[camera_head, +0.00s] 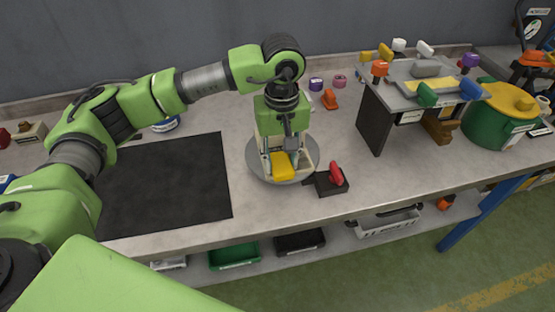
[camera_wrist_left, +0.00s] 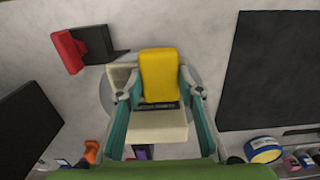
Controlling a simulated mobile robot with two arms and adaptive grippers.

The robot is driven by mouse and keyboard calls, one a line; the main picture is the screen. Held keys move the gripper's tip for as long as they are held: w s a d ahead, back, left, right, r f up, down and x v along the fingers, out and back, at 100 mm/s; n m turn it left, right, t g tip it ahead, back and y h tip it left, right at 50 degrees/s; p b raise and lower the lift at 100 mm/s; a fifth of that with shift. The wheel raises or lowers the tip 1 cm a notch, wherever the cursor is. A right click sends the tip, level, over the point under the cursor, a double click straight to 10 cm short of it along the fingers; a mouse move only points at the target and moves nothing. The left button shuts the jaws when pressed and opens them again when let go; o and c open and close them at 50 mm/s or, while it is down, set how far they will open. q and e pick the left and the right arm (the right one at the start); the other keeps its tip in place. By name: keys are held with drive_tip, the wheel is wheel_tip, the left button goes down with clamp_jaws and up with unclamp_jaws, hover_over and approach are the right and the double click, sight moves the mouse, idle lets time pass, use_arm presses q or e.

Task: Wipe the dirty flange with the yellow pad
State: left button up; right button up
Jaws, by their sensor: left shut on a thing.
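The yellow pad (camera_head: 283,165) is between the fingers of my left gripper (camera_head: 281,155), which is shut on it. The gripper points down over a round grey turntable (camera_head: 311,157). In the left wrist view the yellow pad (camera_wrist_left: 159,75) shows ahead of the fingers, over a cream-coloured piece (camera_wrist_left: 158,125) on the turntable. The cream piece is likely the flanged part; the pad and gripper hide much of it. I cannot tell whether the pad touches it, and no dirt is clear. My right gripper is not in view.
A red-handled black device (camera_head: 333,180) sits beside the turntable's right front. A dark mat (camera_head: 165,187) lies left. A rack with coloured handles (camera_head: 374,120) and a green pot with yellow lid (camera_head: 492,125) stand right. An orange item (camera_head: 329,99) lies behind.

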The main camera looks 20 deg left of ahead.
sight(304, 164)
use_arm(q)
drive_tip(key=shift+f, duration=0.15)
drive_tip(key=shift+w+d+b, duration=0.3)
drive_tip(key=shift+w+d, duration=0.3)
drive_tip(key=shift+d, duration=0.3)
drive_tip(key=shift+w+d+b, duration=0.4)
drive_tip(key=shift+w+d, duration=0.05)
drive_tip(key=shift+d, duration=0.3)
drive_tip(key=shift+w, duration=0.1)
drive_tip(key=shift+w+d, duration=0.6)
drive_tip(key=shift+d, duration=0.3)
drive_tip(key=shift+a+b, duration=0.15)
drive_tip(key=shift+b, duration=0.15)
